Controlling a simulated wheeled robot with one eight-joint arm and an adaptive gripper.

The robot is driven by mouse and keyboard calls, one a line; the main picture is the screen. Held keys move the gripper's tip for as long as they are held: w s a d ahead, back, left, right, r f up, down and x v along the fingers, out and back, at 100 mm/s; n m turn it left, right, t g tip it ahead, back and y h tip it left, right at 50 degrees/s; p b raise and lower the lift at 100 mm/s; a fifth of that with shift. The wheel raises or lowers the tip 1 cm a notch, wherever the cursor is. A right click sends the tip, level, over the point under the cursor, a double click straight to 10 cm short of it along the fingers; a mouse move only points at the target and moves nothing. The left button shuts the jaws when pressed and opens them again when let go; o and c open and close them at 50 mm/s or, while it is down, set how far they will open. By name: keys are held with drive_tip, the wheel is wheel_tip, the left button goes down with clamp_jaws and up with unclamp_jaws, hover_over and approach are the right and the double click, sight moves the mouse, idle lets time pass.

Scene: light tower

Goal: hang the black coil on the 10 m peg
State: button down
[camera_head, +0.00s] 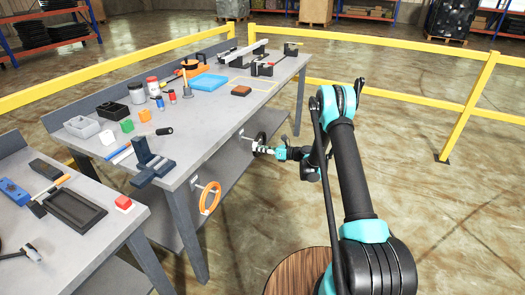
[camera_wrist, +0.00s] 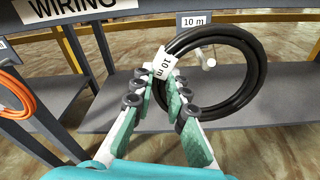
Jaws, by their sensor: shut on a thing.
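The black coil (camera_wrist: 252,82) has a white tag (camera_wrist: 162,62) reading 10 m. My gripper (camera_wrist: 162,84) is shut on the coil's left side, near the tag. In the head view the coil (camera_head: 260,139) is at the table's front edge with my gripper (camera_head: 268,150) beside it. The light-coloured peg (camera_wrist: 208,62) shows inside the upper part of the coil's opening, under the 10 m label (camera_wrist: 195,20). I cannot tell whether the coil is around the peg or in front of its tip.
An orange coil (camera_head: 214,197) hangs on another peg at the same table edge; it also shows in the wrist view (camera_wrist: 13,92). The grey workbench (camera_head: 215,120) above holds several tools and parts. A lower shelf (camera_wrist: 285,112) is behind the coil. The floor at right is open.

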drive_tip(key=shift+x, duration=1.6)
drive_tip(key=shift+w+a+f, duration=0.1)
drive_tip(key=shift+a+f, duration=0.05)
drive_tip(key=shift+f, duration=0.45)
drive_tip(key=shift+w+a+f, duration=0.1)
drive_tip(key=shift+a+f, duration=0.1)
drive_tip(key=shift+f, duration=0.35)
